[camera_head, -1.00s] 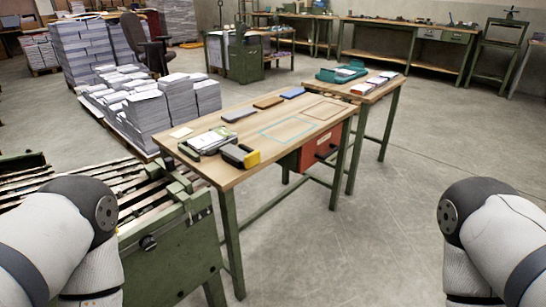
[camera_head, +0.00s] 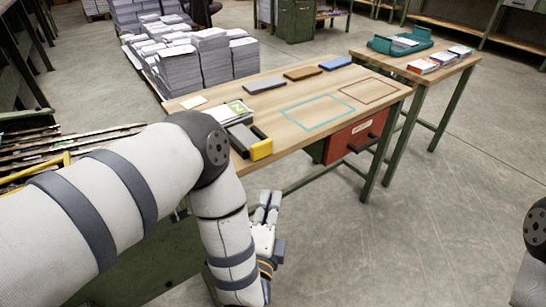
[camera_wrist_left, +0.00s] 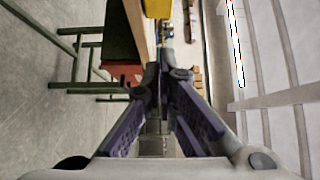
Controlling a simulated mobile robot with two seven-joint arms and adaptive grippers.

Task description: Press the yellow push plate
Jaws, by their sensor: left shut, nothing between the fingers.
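The yellow push plate (camera_head: 262,149) is on the front end of a dark block-shaped device (camera_head: 245,137) at the near edge of the wooden table. It also shows at the top of the left wrist view (camera_wrist_left: 158,8). My left gripper (camera_head: 270,197) is in front of the table, lower in the head view than the plate and apart from it. Its fingers are together and empty, and they also show in the left wrist view (camera_wrist_left: 160,72). My right gripper is out of view; only part of my right arm shows at the right edge.
The wooden table (camera_head: 345,88) also carries papers (camera_head: 232,112), several flat coloured items and a cyan outlined area. A red drawer box (camera_head: 350,137) hangs under it. A second table (camera_head: 440,62) holds a teal tray (camera_head: 400,42). The floor to the right is clear.

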